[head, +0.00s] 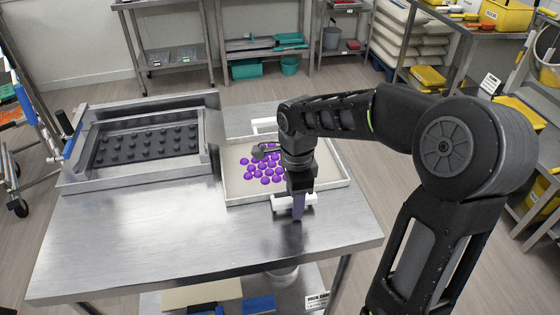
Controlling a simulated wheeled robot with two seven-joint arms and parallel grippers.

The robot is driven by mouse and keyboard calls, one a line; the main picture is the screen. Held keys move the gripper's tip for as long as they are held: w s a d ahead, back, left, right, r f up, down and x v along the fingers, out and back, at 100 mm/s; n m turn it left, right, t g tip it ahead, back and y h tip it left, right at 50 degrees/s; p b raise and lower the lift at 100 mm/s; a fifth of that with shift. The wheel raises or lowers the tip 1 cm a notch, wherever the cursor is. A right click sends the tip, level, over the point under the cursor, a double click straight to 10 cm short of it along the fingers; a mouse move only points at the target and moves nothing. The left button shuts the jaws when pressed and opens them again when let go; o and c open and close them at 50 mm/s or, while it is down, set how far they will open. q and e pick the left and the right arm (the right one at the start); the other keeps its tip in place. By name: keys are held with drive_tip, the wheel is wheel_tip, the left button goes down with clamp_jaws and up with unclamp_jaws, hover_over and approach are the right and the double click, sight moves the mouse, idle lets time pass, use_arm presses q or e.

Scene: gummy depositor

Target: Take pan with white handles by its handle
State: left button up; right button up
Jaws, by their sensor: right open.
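The pan (233,195) is a shallow, light metal tray with several purple gummies lying in its middle. It sits on the steel table, with one white handle (280,203) on its near side and another (264,125) on its far side. My right gripper (298,212) points down at the near handle and is open. Its finger overlaps the handle in the picture; I cannot tell whether it touches. The wrist and forearm hide the right part of the pan. My left gripper is not in view.
A metal depositor frame (75,180) with a dark, knobbed plate (145,148) stands left of the pan. The table's front (180,245) is bare. Shelves with bins (268,52) stand behind. My right arm covers the right side of the view.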

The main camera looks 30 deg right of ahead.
idle(0.3)
clamp_jaws()
idle(0.4)
idle(0.9)
